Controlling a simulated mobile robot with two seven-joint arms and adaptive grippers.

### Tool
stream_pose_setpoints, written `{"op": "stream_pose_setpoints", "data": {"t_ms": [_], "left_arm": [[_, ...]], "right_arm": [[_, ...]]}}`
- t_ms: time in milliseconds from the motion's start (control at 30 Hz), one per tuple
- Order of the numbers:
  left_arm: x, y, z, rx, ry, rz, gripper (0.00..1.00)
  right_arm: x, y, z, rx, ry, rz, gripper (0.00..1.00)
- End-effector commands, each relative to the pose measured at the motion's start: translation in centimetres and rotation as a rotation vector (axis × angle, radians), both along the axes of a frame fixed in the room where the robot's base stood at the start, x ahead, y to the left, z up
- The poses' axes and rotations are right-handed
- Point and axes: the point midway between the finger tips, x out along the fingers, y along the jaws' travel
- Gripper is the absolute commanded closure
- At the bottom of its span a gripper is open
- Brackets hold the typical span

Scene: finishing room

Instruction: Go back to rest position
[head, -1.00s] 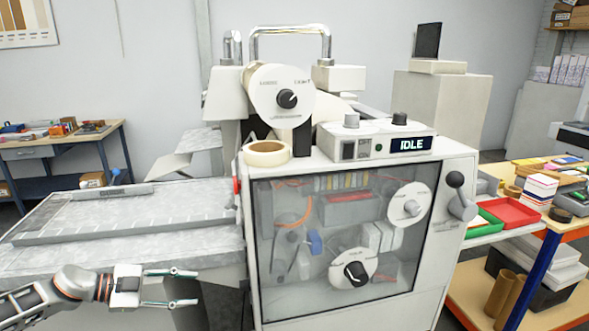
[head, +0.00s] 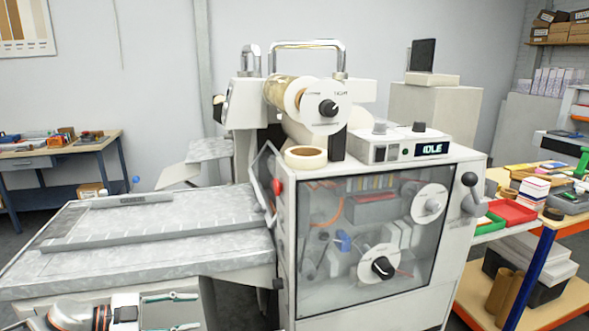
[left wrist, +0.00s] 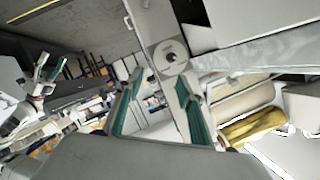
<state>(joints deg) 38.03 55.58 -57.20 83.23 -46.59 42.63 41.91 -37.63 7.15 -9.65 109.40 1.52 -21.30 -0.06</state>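My left gripper (head: 175,312) is at the bottom left of the head view, in front of the machine's flat feed table (head: 140,263). Its two teal-padded fingers are apart with nothing between them. In the left wrist view the same fingers (left wrist: 160,108) frame a gap with only distant background in it. Another gripper with two spread teal fingers, my right one (left wrist: 49,70), shows at the left of the left wrist view. It looks empty and is out of the head view.
A laminating machine (head: 455,225) with an IDLE display (head: 432,149) stands ahead. A tape roll (head: 306,157) lies on top. A workbench (head: 60,152) stands at the back left. A shelf table (head: 540,250) with a red tray (head: 512,212) is at the right.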

Motion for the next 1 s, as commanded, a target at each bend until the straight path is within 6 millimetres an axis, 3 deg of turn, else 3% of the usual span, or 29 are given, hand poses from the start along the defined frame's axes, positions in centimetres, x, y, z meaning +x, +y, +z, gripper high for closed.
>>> {"op": "stream_pose_setpoints", "data": {"t_ms": [33, 300, 500, 633, 767, 1000], "left_arm": [[-0.4, -1.6, -0.5, -0.031, -0.008, 0.004, 0.62], [-2.8, -8.8, -3.0, -0.193, -0.041, 0.100, 0.62], [-5.6, -12.4, -5.9, -0.315, -0.010, 0.293, 0.62], [-7.8, -12.6, -8.5, -0.351, 0.048, 0.452, 0.62], [-10.7, -11.6, -12.0, -0.351, 0.137, 0.620, 0.62], [-19.2, -7.7, -19.6, -0.261, 0.356, 0.909, 0.62]], "right_arm": [[0.0, 0.0, 0.0, 0.000, 0.000, 0.000, 0.42], [0.3, -0.2, 0.1, -0.004, -0.005, 0.001, 0.42], [0.3, 0.5, 0.2, 0.007, -0.004, 0.000, 0.42], [0.2, 0.6, 0.2, 0.010, -0.004, -0.001, 0.42], [0.2, 0.7, 0.2, 0.012, -0.003, -0.002, 0.42], [0.1, 0.6, 0.2, 0.012, -0.002, -0.003, 0.42]]}}
